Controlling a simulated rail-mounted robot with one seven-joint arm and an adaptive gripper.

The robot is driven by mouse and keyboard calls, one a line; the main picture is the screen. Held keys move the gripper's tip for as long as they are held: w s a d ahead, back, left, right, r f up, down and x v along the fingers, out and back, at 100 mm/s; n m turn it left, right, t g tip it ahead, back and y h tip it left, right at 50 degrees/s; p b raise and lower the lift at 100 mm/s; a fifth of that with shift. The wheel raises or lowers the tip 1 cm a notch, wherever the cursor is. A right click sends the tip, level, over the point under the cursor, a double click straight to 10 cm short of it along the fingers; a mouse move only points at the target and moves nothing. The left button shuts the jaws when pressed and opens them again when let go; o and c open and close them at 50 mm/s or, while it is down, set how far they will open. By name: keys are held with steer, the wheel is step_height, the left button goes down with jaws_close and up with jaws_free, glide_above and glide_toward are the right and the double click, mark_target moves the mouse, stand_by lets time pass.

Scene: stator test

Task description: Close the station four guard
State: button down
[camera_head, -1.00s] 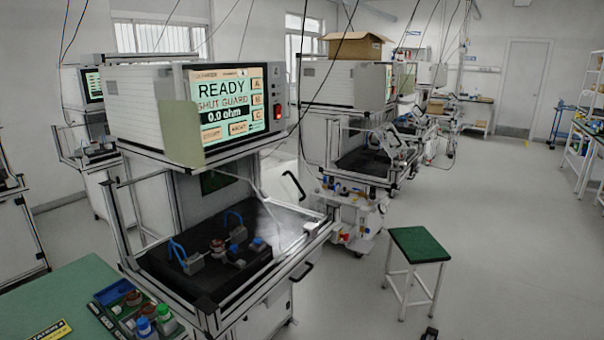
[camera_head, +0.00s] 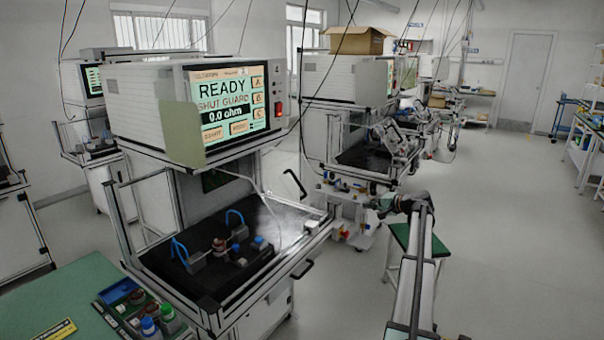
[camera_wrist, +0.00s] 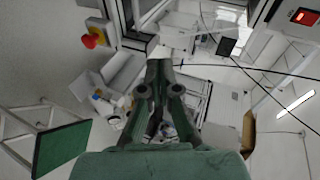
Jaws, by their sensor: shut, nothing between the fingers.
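The nearest test station has a screen (camera_head: 228,100) reading "READY", "SHUT GUARD" and "0.0 ohm". A black bent handle (camera_head: 294,184) stands up at the right of its dark bed (camera_head: 205,270); the guard looks open, its clear panel hard to make out. On the bed are a copper-coloured stator part (camera_head: 219,245) and fixtures with blue cables. My gripper (camera_head: 385,205) is to the right of the station, apart from the handle, above the green stool. In the wrist view my gripper (camera_wrist: 166,60) has its green fingers together, with nothing held.
The green-topped stool (camera_head: 405,238) stands under my arm; it also shows in the wrist view (camera_wrist: 60,146). A red emergency stop (camera_wrist: 92,38) is at the upper left there. A second station (camera_head: 350,85) stands behind. A green bench (camera_head: 60,300) with part trays is at the left.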

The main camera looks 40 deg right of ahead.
steer(key=w+d+r+t+p, duration=0.15)
steer(key=d+r, duration=0.45)
steer(key=r, duration=0.6)
steer(key=w+a+f+n+y+p, duration=0.1)
steer(key=w+a, duration=0.4)
steer(key=w, duration=0.3)
steer(key=w+a+f+n+y+p, duration=0.1)
steer(key=w+a+y+p, duration=0.1)
steer(key=w+a, duration=0.4)
steer(key=w+a+f+n+y+p, duration=0.1)
steer(key=w+a+y+p, duration=0.1)
steer(key=w+a, duration=0.4)
steer(key=shift+w+t, duration=0.35)
steer(key=shift+w, duration=1.9)
steer(key=shift+s+a+f+p, duration=0.1)
steer(key=shift+s+a+p, duration=0.2)
steer(key=shift+a, duration=0.3)
steer(key=shift+s+a+f+p, duration=0.15)
steer(key=shift+a+p, duration=0.25)
steer(key=shift+a, duration=0.2)
steer(key=shift+s+a+r, duration=0.1)
steer(key=shift+s+a, duration=0.05)
steer(key=shift+a, duration=0.2)
steer(key=shift+a+f+p, duration=0.25)
steer(key=shift+a+p, duration=0.05)
steer(key=shift+a, duration=0.05)
